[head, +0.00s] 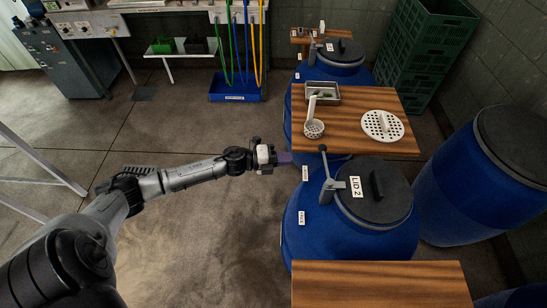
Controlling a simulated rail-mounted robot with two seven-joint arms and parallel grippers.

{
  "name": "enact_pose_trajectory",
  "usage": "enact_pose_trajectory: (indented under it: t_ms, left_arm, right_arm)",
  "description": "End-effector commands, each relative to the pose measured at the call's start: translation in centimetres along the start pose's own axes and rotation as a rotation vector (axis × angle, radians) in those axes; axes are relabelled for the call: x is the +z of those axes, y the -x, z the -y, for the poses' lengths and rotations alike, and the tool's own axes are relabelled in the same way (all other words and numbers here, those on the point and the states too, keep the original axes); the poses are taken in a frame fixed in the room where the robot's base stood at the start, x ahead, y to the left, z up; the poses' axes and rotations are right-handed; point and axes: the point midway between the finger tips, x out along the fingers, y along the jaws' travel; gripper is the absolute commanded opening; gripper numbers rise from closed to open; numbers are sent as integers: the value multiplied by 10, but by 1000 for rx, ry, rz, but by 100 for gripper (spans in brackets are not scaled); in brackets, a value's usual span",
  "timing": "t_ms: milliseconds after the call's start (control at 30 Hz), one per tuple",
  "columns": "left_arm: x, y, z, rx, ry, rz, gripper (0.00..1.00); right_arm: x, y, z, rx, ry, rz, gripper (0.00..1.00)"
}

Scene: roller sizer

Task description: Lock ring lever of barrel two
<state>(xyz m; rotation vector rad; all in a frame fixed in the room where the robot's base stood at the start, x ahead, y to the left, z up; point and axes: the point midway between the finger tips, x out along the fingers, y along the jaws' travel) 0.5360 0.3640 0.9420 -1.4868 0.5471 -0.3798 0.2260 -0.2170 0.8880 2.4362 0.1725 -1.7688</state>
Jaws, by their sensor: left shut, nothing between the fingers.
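Barrel two (340,236) is the blue barrel at centre right, with a black lid (385,200) marked "LID 2" and a black handle on top. Its ring lever (326,172) is a grey lever at the left side of the lid, standing up and tilted, with a dark knob at its upper end. My left gripper (286,158) comes in from the left, shut and empty, a short way left of the lever's knob and apart from it in the picture. Its fingertips are small and partly dark. My right gripper is not in view.
A wooden board (350,105) behind barrel two carries a white ladle (313,128), a metal tray (322,93) and a perforated white disc (382,125). Another wooden board (380,285) lies in front. A blue barrel (465,190) stands right.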

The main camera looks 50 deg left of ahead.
Motion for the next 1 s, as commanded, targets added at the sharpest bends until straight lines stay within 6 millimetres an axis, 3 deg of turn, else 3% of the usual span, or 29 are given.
enact_pose_trajectory:
  t_ms: [100, 333, 1000]
  left_arm:
    - [1, 17, -1, 3, -2, 0, 0]
    - [3, 34, 0, 1, 0, 0, 0]
    - [3, 38, 0, 0, -1, 0, 0]
  right_arm:
    - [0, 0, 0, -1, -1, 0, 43]
    - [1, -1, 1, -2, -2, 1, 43]
    - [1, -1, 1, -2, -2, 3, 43]
